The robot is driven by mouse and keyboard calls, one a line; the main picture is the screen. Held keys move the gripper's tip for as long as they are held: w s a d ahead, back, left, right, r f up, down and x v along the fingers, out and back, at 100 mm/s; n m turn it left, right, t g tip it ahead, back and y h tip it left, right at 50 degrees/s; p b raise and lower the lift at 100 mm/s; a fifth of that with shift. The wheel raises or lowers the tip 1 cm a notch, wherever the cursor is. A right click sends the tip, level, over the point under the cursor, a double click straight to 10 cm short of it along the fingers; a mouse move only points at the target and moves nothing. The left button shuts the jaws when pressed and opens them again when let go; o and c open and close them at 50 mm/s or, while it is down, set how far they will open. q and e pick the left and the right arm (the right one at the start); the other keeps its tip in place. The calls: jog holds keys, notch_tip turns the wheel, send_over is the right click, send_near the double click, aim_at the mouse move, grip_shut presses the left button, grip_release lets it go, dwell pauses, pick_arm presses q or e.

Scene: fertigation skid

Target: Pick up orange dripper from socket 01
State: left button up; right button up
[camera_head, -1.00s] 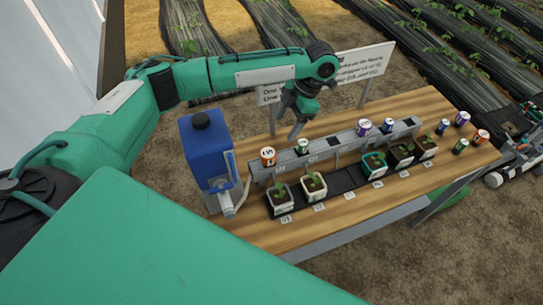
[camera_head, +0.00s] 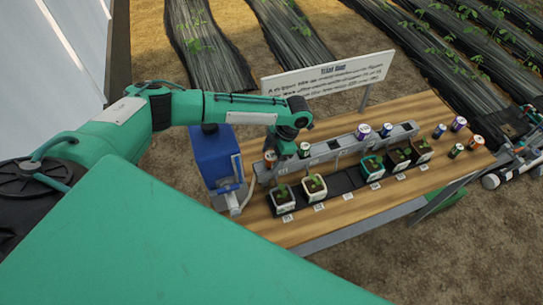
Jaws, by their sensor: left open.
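The orange dripper (camera_head: 269,160) stands at the left end of the grey socket rail (camera_head: 328,152), beside the blue tank. It is partly hidden behind my left gripper. My left gripper (camera_head: 279,155) is open and points down right at the orange dripper; whether its fingers surround or touch it cannot be told. A green dripper (camera_head: 304,150) stands just right of the gripper on the rail. My right gripper is not in view.
A purple dripper (camera_head: 363,131) and a blue-white one (camera_head: 386,130) stand farther right on the rail. Potted seedlings (camera_head: 313,187) line its front. The blue tank (camera_head: 216,158) is close on the left, and a sign (camera_head: 328,75) stands behind. Loose drippers (camera_head: 456,151) are at the table's right end.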

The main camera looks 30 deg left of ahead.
pick_arm(q)
jog(key=shift+f, duration=0.2)
jog(key=c, duration=1.1)
jog(key=shift+o, duration=0.2)
jog(key=shift+r, duration=0.1)
